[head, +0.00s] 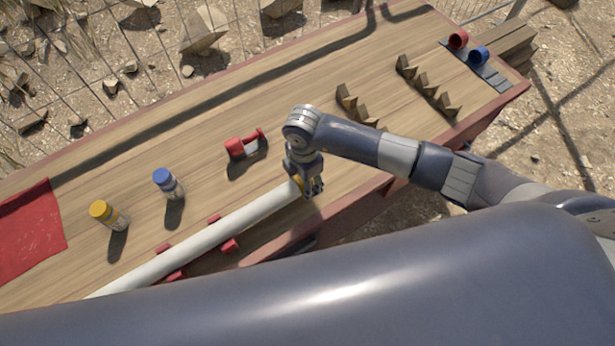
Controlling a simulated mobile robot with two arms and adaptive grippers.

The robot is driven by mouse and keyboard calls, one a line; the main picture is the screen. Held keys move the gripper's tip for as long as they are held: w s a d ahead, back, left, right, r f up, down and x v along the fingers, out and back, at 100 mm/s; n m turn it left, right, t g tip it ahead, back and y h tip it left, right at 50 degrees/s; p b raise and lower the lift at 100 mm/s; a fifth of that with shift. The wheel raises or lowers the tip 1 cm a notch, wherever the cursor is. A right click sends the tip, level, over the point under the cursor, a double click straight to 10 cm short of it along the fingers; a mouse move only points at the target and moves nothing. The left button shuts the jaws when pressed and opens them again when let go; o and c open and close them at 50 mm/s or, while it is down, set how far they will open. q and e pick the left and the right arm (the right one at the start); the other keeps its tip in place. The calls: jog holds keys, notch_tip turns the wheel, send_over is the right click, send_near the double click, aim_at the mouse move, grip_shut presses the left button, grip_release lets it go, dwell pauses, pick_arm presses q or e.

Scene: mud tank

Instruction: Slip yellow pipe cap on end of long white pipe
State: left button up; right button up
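The long white pipe (208,240) lies in red holders (230,243) along the near side of the wooden table. A small yellow piece, seemingly the yellow pipe cap (297,181), shows at the pipe's right end, partly hidden by my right gripper (314,192). The gripper points down right at that end, and its fingers are too small and covered to tell whether they are shut on the cap. My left gripper is not in view; a large grey-blue part of mine fills the bottom and hides the pipe's left end.
A yellow-topped bottle (112,217), a blue-topped bottle (169,186) and a red-handled item (243,146) stand behind the pipe. Notched wooden racks (428,87) and red and blue cups (458,40) are to the right. A red cloth (28,232) lies at left.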

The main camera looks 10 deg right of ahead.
jog(key=shift+s+a, duration=0.1)
jog(key=shift+a, duration=0.15)
jog(key=o, duration=0.9)
jog(key=shift+o, duration=0.2)
notch_tip(320, 180, up, 12)
